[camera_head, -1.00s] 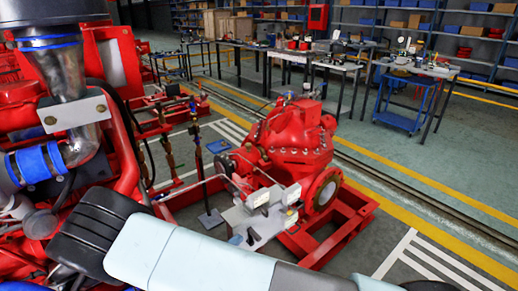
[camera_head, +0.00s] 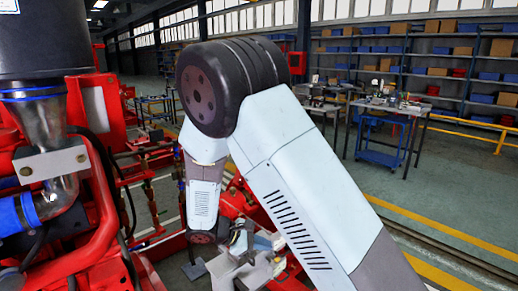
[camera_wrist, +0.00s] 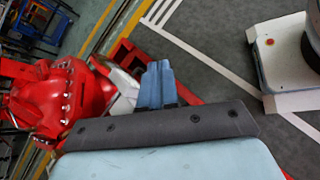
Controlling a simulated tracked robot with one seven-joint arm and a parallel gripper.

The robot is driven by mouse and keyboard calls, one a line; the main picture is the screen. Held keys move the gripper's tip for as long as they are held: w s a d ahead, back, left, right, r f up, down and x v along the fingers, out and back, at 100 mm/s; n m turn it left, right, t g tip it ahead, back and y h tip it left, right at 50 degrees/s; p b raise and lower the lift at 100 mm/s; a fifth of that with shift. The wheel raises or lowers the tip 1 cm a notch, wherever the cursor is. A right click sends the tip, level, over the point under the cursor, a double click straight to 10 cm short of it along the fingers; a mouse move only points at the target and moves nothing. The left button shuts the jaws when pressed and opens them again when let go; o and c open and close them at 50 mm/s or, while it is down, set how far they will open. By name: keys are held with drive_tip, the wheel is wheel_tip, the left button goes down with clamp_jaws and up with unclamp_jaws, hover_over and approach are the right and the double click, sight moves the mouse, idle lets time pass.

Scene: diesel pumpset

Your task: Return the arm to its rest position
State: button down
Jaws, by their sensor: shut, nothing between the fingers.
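My gripper (camera_wrist: 157,84) shows in the wrist view as blue fingers close together beyond a dark grey bar. The fingers are shut with nothing between them. They point towards a red pump and its red base frame (camera_wrist: 183,98); the distance to these is hard to judge. In the head view my arm (camera_head: 300,170) is bent, with a dark elbow joint high in the middle and a link hanging down to the left. The hand end low in the middle is partly covered, and its fingers are not clear there.
A red engine (camera_head: 100,215) with a metal pipe stands close on the left. The red pump (camera_wrist: 65,100) is largely hidden behind my arm in the head view. A workbench (camera_head: 385,103), blue trolley (camera_head: 380,152) and shelves (camera_head: 450,70) stand farther back. Floor at right is open.

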drive_tip(key=s+d+r+m+g+y, duration=0.25)
drive_tip(key=d+r+m+y, duration=0.2)
drive_tip(key=d+r, duration=0.5)
drive_tip(key=s+d+r+m+t+y, duration=0.2)
drive_tip(key=s+d+r+m+y, duration=0.1)
drive_tip(key=s+d+r+m, duration=0.3)
drive_tip(key=s+d+r+m+t+y, duration=0.3)
drive_tip(key=s+d+r+m, duration=0.3)
drive_tip(key=s+r, duration=0.5)
wheel_tip(320, 180, up, 3)
drive_tip(key=shift+s+d+f, duration=0.15)
drive_tip(key=shift+s+d, duration=0.15)
drive_tip(key=shift+d, duration=0.05)
